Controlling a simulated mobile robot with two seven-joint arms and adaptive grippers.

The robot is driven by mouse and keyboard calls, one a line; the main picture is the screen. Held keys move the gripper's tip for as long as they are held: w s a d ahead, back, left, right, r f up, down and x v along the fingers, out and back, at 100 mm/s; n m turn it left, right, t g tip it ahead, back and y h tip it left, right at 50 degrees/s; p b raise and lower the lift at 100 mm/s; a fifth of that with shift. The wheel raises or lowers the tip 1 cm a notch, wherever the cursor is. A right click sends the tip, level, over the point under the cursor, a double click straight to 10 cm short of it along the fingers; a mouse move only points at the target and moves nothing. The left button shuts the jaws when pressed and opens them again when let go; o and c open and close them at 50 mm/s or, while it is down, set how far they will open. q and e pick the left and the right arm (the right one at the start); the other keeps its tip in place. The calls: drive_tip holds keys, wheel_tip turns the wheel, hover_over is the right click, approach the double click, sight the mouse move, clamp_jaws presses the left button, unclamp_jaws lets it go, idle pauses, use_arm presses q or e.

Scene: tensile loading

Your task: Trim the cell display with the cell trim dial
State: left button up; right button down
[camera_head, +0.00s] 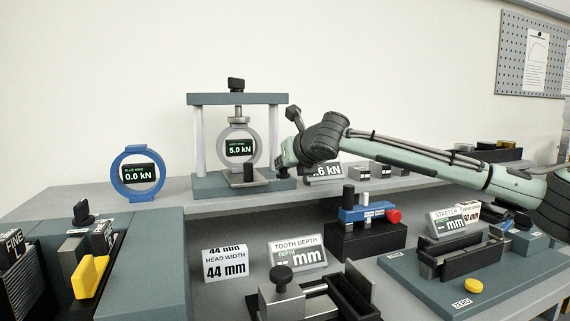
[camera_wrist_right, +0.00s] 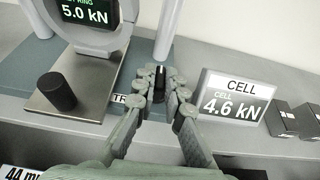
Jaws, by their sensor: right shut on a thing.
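The cell display (camera_wrist_right: 236,103) is a light sign that reads "CELL 4.6 kN" in the right wrist view. In the head view the cell display (camera_head: 326,171) is partly covered by my right arm, and only ".6 kN" shows. The cell trim dial (camera_wrist_right: 160,75) is a small dark upright knob beside a label starting "TR", left of the display. My right gripper (camera_wrist_right: 161,84) is shut on the dial, one finger on each side.
The press frame (camera_head: 237,99) holds a ring gauge reading 5.0 kN (camera_head: 239,149). A black knob (camera_wrist_right: 57,91) stands on a metal plate left of my gripper. A blue ring (camera_head: 138,174) reads 0.0 kN. Small dark blocks (camera_wrist_right: 283,119) stand right of the display.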

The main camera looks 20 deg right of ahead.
drive_tip(key=shift+a+m+h, duration=0.3)
drive_tip(key=shift+m+h, duration=0.7)
drive_tip(key=shift+h, duration=0.1)
drive_tip(key=m+h, duration=0.1)
drive_tip(key=m+g+h, duration=0.1)
drive_tip(key=m+h, duration=0.1)
drive_tip(key=m+g+h, duration=0.1)
drive_tip(key=h, duration=0.1)
drive_tip(key=shift+w+a+m, duration=0.1)
drive_tip(key=shift+a+m, duration=0.15)
drive_tip(key=shift+m, duration=0.05)
drive_tip(key=m+g+h, duration=0.3)
drive_tip(key=m+h, duration=0.1)
drive_tip(key=shift+w+a+f+m+g, duration=0.1)
drive_tip(key=shift+w+a+m+g, duration=0.1)
drive_tip(key=shift+m+g, duration=0.15)
drive_tip(key=shift+m+g+h, duration=0.7)
drive_tip(key=shift+m+g, duration=0.45)
drive_tip(key=shift+g, duration=0.1)
drive_tip(key=shift+w+m+g, duration=0.15)
drive_tip(key=shift+m+g, duration=0.25)
